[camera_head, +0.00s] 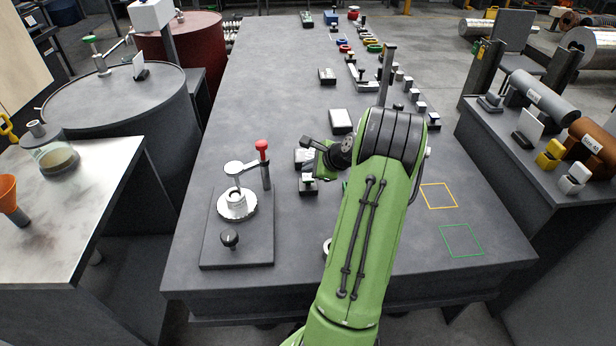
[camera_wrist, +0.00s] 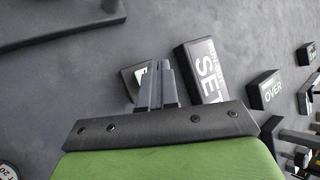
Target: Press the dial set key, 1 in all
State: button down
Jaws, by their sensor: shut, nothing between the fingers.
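The set key is a dark block with large white "SET" lettering on its face (camera_wrist: 203,74). It shows in the wrist view just right of my fingertips; a smaller line of text beside "SET" is too small to read surely. My gripper (camera_wrist: 158,68) is shut and empty, its two fingers together. The fingertips lie beside the key in the picture, over a small block with a pale and green face (camera_wrist: 135,78) that they partly hide. I cannot tell whether they touch anything. In the head view my gripper (camera_head: 318,158) is low over the bench middle, hiding part of what lies beneath.
A dark block marked "OVER" (camera_wrist: 265,90) stands right of the set key. In the head view, a fixture with a red-knobbed lever (camera_head: 262,147) stands left of my gripper. A pale-topped block (camera_head: 340,121) lies beyond. Yellow (camera_head: 438,196) and green outlines at right are empty.

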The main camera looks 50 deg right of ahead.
aim_at(310, 179)
jog(key=shift+f, duration=0.15)
jog(key=shift+f, duration=0.3)
jog(key=shift+f, duration=0.55)
dwell(0.7)
jog(key=shift+r+p, duration=0.85)
jog(key=shift+r, duration=0.15)
notch_tip(310, 179, up, 5)
jog(key=p, duration=0.5)
jog(key=shift+r, duration=0.1)
dwell(0.5)
